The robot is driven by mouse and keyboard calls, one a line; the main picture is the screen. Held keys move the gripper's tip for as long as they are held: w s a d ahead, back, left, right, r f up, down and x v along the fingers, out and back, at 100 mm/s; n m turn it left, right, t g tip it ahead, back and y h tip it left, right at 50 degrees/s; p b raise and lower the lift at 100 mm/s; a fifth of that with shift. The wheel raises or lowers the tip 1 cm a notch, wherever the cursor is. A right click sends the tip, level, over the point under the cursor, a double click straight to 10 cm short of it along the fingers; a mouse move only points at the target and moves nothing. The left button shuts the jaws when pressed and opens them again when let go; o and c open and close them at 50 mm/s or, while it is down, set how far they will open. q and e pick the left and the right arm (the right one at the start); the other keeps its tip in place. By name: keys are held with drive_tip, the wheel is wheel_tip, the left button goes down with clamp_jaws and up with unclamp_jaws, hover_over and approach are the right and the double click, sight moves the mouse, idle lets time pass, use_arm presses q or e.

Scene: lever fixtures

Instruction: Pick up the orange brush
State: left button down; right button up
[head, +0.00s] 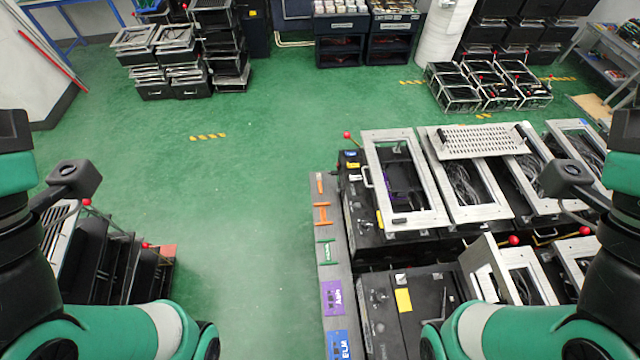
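Two small orange items lie on a narrow grey strip right of the middle in the head view. The upper orange item (320,183) is short and thin. The lower orange item (322,214) is shaped like a letter I, with wide ends. They are too small to tell which one is the orange brush. My arms come in at the left and right edges, and neither reaches over the strip. The fingers of both my grippers are out of view.
The grey strip (315,240) also bears a green item (326,252), a purple piece (333,298) and a blue piece (338,345). Black fixtures with silver frames (372,165) and red-knobbed levers stand right of it. Green floor (240,200) is clear to its left.

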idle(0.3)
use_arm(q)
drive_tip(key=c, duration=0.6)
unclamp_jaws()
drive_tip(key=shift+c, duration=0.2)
